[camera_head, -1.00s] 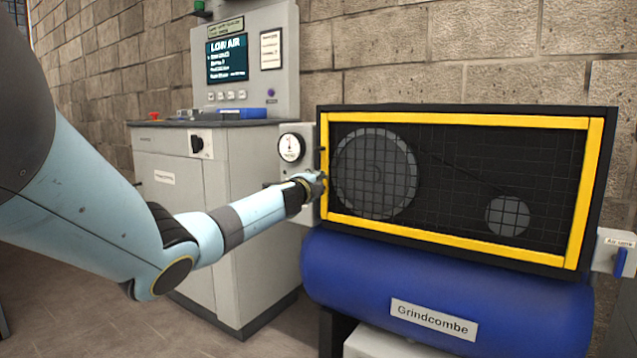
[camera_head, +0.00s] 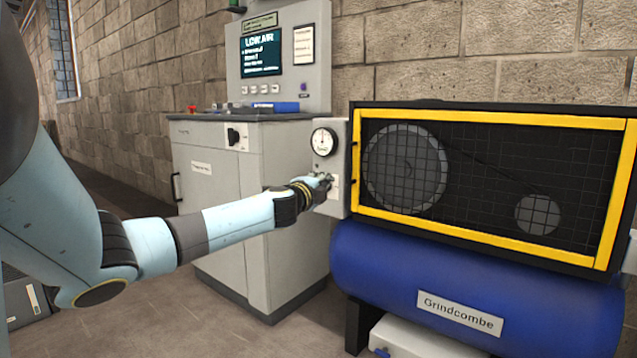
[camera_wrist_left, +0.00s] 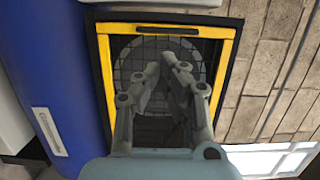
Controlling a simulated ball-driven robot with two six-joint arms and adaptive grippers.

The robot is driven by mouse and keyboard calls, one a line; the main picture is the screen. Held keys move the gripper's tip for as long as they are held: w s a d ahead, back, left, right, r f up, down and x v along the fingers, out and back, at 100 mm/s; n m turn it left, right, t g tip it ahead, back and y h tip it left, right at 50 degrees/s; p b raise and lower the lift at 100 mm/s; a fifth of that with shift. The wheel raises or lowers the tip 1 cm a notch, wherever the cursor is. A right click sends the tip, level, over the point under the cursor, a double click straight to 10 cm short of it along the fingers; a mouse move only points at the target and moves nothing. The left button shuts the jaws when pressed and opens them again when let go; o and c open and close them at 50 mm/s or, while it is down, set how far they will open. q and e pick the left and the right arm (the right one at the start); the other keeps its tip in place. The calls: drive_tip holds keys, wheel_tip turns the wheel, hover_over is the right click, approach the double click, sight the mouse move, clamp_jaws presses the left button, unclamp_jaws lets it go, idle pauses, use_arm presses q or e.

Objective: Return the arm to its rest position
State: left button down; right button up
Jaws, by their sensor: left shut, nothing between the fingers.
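My left arm reaches in from the left in the head view. My left gripper (camera_head: 328,182) is in front of the grey panel with a round gauge (camera_head: 323,141), at the left end of the compressor's yellow-framed guard (camera_head: 361,170). Whether it touches the panel I cannot tell. In the left wrist view the gripper (camera_wrist_left: 160,62) shows with its fingertips drawn together and nothing between them, with the mesh guard (camera_wrist_left: 185,30) behind. My right gripper shows in neither view.
The blue compressor tank (camera_head: 390,270) labelled Grindcombe sits under the guard. A brick wall (camera_head: 420,50) closes the back. Floor (camera_head: 190,320) is clear below my arm.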

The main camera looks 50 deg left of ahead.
use_arm(q)
drive_tip(key=shift+v, duration=0.9)
drive_tip(key=shift+a, duration=0.2)
